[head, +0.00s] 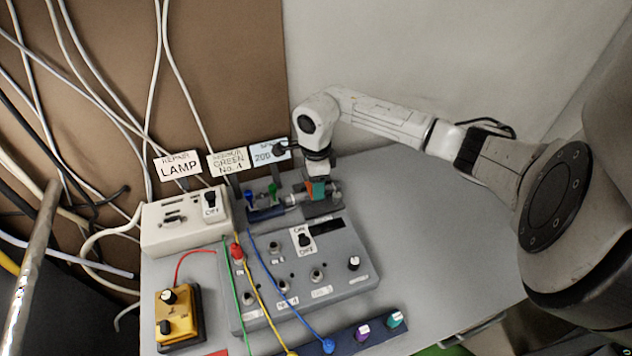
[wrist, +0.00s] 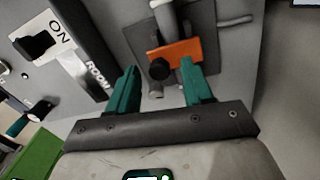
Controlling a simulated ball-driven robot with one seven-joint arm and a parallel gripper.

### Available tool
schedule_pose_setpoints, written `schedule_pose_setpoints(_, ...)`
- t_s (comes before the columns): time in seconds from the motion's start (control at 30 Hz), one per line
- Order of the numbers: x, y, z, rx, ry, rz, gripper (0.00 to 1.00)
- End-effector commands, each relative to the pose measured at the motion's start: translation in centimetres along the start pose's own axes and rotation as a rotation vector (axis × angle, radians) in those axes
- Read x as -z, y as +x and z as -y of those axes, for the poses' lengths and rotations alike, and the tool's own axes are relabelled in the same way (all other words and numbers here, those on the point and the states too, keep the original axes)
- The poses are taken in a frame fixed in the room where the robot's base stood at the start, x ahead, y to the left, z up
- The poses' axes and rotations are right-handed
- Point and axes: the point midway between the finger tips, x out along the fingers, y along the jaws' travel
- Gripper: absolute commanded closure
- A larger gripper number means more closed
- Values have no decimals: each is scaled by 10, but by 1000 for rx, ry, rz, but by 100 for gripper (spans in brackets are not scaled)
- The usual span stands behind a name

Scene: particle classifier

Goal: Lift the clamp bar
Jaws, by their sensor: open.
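My gripper (head: 317,188) is at the back of the grey control box, over a small metal fixture (head: 324,207). In the wrist view my gripper (wrist: 160,68) shows two teal fingers, apart, with nothing gripped between them. An orange block (wrist: 174,54) with a dark round knob (wrist: 159,69) lies just beyond and between the fingertips. It sits on a dark grey plate (wrist: 205,22) with a light cylinder above it. Which of these parts is the clamp bar I cannot tell for sure. In the head view my gripper partly hides the fixture.
The grey control box (head: 345,285) carries switches and plugged cables. A beige lamp box (head: 160,235) and a yellow box (head: 178,318) stand left. Blue and green parts (head: 262,200) and label cards (head: 228,163) are left of my gripper. The table right (head: 450,240) is clear.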

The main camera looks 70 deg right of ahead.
Motion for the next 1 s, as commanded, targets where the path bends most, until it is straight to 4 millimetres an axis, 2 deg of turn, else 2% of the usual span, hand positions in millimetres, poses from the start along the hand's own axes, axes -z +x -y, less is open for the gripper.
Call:
schedule_pose_setpoints(0.07,0,0,0,0,0,0,49)
schedule_pose_setpoints(0.6,0,0,0,-1,-1,1,100)
schedule_pose_setpoints(1.0,0,0,0,-3,-1,0,100)
